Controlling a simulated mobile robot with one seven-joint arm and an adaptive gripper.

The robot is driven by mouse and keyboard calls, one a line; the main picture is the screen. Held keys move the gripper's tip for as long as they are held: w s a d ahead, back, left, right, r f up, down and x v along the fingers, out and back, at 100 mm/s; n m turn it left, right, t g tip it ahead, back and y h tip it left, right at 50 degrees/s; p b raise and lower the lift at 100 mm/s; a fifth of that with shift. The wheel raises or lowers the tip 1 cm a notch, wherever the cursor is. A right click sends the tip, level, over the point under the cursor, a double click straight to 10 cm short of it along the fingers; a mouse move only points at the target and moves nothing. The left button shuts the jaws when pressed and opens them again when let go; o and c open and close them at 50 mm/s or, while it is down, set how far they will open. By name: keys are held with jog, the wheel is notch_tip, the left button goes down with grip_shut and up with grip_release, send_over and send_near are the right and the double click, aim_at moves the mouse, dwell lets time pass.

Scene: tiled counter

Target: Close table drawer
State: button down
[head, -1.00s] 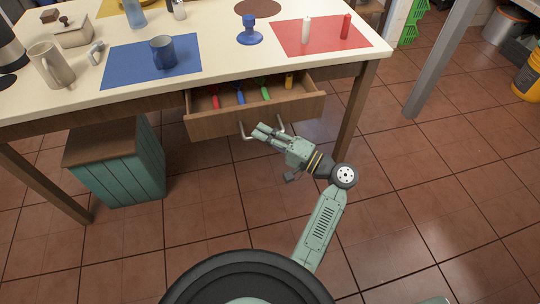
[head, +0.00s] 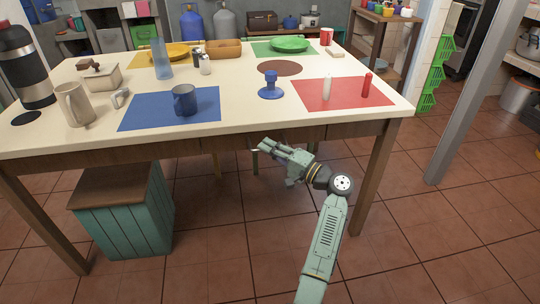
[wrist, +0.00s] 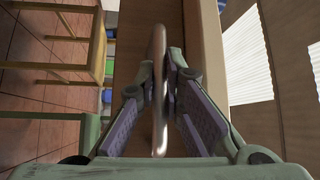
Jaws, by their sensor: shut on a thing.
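The table drawer's wooden front (head: 232,143) sits under the tabletop edge in the head view, about in line with the table's apron. No drawer interior shows there. My gripper (head: 263,147) is at the drawer front, below the table's front edge. In the wrist view, my gripper (wrist: 160,82) is shut on the drawer's metal handle (wrist: 159,100), a bar running between the two fingers. The brown drawer front (wrist: 128,45) lies just beyond the fingertips. The handle is mostly hidden by the gripper in the head view.
A table leg (head: 372,180) is right of my arm. Tiled floor is open in front.

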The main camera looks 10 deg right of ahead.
jog(key=shift+w+r, duration=0.1)
jog(key=shift+w, duration=0.1)
jog(key=c, duration=1.7)
grip_release()
jog(key=v, duration=1.2)
